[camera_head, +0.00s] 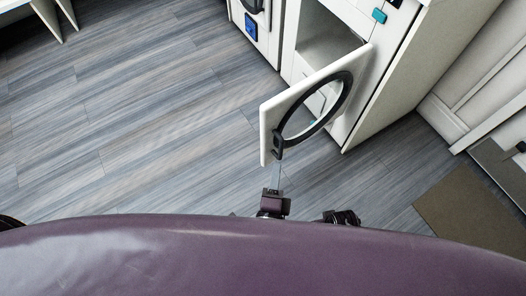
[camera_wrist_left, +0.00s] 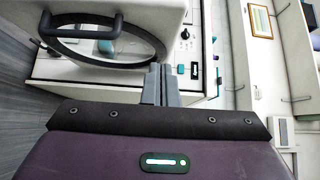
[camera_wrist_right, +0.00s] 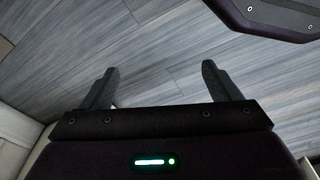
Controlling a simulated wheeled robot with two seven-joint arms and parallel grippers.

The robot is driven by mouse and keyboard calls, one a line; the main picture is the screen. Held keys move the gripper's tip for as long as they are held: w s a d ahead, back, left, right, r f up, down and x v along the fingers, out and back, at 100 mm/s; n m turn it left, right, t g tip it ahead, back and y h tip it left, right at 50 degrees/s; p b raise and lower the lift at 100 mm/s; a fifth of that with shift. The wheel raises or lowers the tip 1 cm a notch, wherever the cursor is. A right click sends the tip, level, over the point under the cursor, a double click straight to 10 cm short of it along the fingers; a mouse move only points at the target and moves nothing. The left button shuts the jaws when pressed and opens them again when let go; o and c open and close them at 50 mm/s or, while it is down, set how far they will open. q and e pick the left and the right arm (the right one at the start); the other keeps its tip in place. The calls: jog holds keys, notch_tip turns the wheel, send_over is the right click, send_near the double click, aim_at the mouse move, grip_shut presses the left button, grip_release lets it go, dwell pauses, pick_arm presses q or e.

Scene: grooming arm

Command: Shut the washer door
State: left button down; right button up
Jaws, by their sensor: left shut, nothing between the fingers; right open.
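The washer door (camera_head: 273,124) is a white panel with a black-ringed round window, and it stands open from the white washer (camera_head: 365,92). A dark handle (camera_head: 278,144) sits at the door's free edge. My left gripper (camera_head: 276,172) is shut and empty, its fingertips close to the door's lower edge near the handle; I cannot tell whether they touch. In the left wrist view the door's window ring and handle (camera_wrist_left: 82,32) show beyond the shut left fingers (camera_wrist_left: 160,84). My right gripper (camera_wrist_right: 160,85) is open and empty over the floor in the right wrist view.
Another white appliance (camera_head: 262,32) with a blue display stands left of the washer. A brown mat (camera_head: 472,212) lies on the floor at the right. The grey plank floor (camera_head: 130,110) left of the door is clear.

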pick_arm(q)
jog(key=b, duration=0.1)
send_near(274, 117)
jog(key=w+d, duration=0.3)
jog(key=shift+w+a+r, duration=0.2)
jog(key=shift+w+a, duration=0.65)
jog(key=shift+w, duration=0.05)
jog(key=shift+w+a, duration=0.4)
jog(key=shift+w, duration=0.05)
pick_arm(e)
jog(key=shift+w+a+r, duration=0.15)
jog(key=shift+w+r, duration=0.05)
jog(key=shift+r, duration=0.3)
jog(key=shift+w+a+r, duration=0.1)
jog(key=shift+w+r, duration=0.1)
jog(key=shift+r, duration=0.35)
jog(key=shift+w+a+r, duration=0.15)
jog(key=shift+w+r, duration=0.05)
jog(key=shift+r, duration=0.3)
